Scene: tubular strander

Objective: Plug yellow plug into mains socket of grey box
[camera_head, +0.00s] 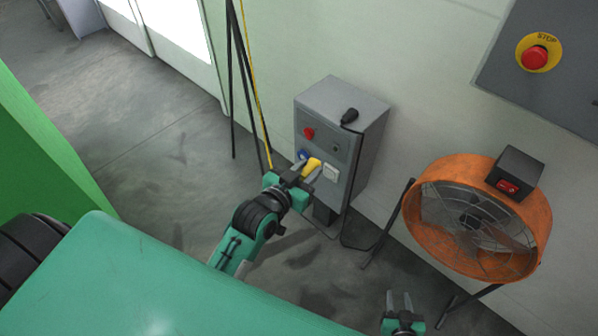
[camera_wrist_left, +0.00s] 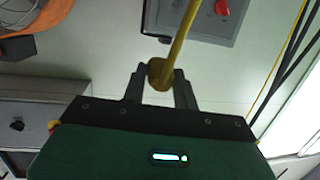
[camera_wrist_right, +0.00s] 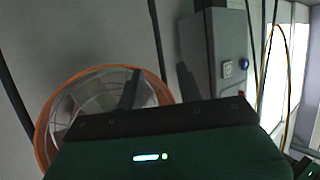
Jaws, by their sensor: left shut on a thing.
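The grey box (camera_head: 358,150) stands against the wall. Its front has a red knob (camera_head: 308,133), a blue round socket (camera_head: 303,154) and a white square fitting (camera_head: 331,172). My left gripper (camera_head: 308,170) is shut on the yellow plug (camera_head: 312,165), in front of the lower part of the box face. The plug (camera_wrist_left: 160,76) sits between the fingertips in the left wrist view, with its yellow cable rising from it. I cannot tell whether the plug touches the box. My right gripper (camera_head: 400,300) is open and empty, low at the front.
An orange fan (camera_head: 425,205) with a black switch box (camera_head: 517,172) stands right of the grey box. Dark poles or cables (camera_head: 231,90) hang at left. A STOP button (camera_head: 535,57) is upper right.

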